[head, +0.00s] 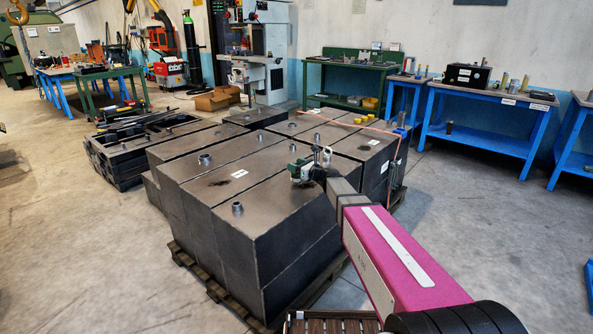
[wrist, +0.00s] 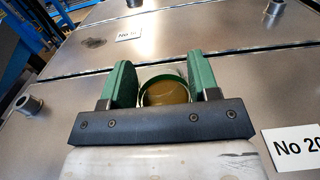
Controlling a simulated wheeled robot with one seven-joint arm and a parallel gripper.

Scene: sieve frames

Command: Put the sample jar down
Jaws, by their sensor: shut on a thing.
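The sample jar (wrist: 168,94) shows in the wrist view as a round vessel with a green rim and amber-brown inside. My gripper (wrist: 161,74) has its two green fingers on either side of it and is shut on it. In the head view my gripper (head: 303,170) is over the top of the dark metal blocks (head: 285,215); the jar is too small there to make out clearly. The gripper hides the jar's lower part, and I cannot tell whether its base touches the block.
Short round studs (head: 237,208) stick up from the block tops, one (wrist: 28,105) left of my gripper. A white label (wrist: 293,147) lies at right. Small yellow items (head: 362,120) sit farther back. Blue tables (head: 490,138) stand behind. Much of the block top is bare.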

